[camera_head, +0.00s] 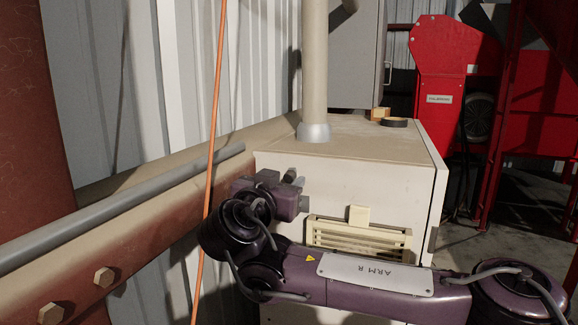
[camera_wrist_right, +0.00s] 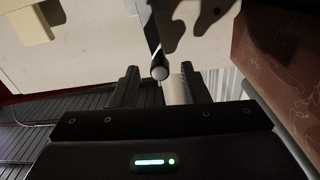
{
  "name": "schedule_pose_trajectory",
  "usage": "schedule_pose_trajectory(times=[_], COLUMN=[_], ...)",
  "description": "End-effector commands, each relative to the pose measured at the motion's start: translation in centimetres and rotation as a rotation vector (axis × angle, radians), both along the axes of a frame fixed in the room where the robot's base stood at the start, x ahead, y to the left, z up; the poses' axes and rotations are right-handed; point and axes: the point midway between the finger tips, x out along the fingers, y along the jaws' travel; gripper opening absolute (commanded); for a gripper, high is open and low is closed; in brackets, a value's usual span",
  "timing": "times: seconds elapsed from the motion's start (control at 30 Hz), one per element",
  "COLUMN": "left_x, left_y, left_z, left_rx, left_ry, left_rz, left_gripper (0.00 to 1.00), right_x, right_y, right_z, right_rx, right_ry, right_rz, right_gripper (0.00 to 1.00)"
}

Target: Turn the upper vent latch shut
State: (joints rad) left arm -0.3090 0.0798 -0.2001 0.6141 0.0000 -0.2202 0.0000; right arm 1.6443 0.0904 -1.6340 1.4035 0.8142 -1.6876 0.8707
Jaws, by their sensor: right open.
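A dark lever with a round grey end (camera_wrist_right: 159,71), which looks like the upper vent latch, shows in the right wrist view against the pale cabinet front. My right gripper (camera_wrist_right: 160,88) is open, with one finger on each side of the lever's end; I cannot tell whether either finger touches it. In the head view my right gripper (camera_head: 296,181) is at the upper left of the cabinet front, left of the louvred vent (camera_head: 345,238). There the gripper and wrist largely hide the latch, and its turn angle is unclear. My left gripper is out of view.
The cream cabinet (camera_head: 345,140) carries a vertical pipe (camera_head: 314,70) and a dark ring (camera_head: 394,122) on top. An orange cable (camera_head: 213,120) hangs left of my right wrist. Rusty beams (camera_head: 150,215) run along the left. Red machinery (camera_head: 445,75) stands behind right.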

Motion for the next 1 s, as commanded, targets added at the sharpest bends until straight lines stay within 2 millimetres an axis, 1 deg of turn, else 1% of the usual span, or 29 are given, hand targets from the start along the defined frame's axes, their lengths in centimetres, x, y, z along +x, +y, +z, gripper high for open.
schedule_pose_trajectory(times=[0.03, 0.2, 0.4, 0.5, 0.53, 0.83, 1.0], left_x=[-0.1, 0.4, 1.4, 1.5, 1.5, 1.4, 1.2], left_y=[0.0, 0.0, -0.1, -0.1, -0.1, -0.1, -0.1], left_z=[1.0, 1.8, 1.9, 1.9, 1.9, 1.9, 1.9], left_rx=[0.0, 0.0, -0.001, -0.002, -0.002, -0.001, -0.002], left_ry=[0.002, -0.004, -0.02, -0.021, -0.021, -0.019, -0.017], left_rz=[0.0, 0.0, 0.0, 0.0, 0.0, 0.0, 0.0], left_gripper=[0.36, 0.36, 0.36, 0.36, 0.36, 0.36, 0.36], right_x=[0.8, 2.2, 2.6, 2.6, 2.6, 2.6, 2.5], right_y=[-0.3, -0.8, -0.9, -0.9, -0.9, -0.9, -0.9], right_z=[0.4, 0.1, 0.0, 0.0, 0.0, 0.0, 0.0], right_rx=[0.0, 0.001, 0.0, 0.0, 0.0, 0.0, 0.0], right_ry=[0.003, 0.002, -0.001, -0.001, -0.001, 0.0, 0.0], right_rz=[-0.003, -0.001, 0.001, 0.001, 0.001, 0.001, 0.001], right_gripper=[0.41, 0.41, 0.41, 0.41, 0.4, 0.01, 0.0])
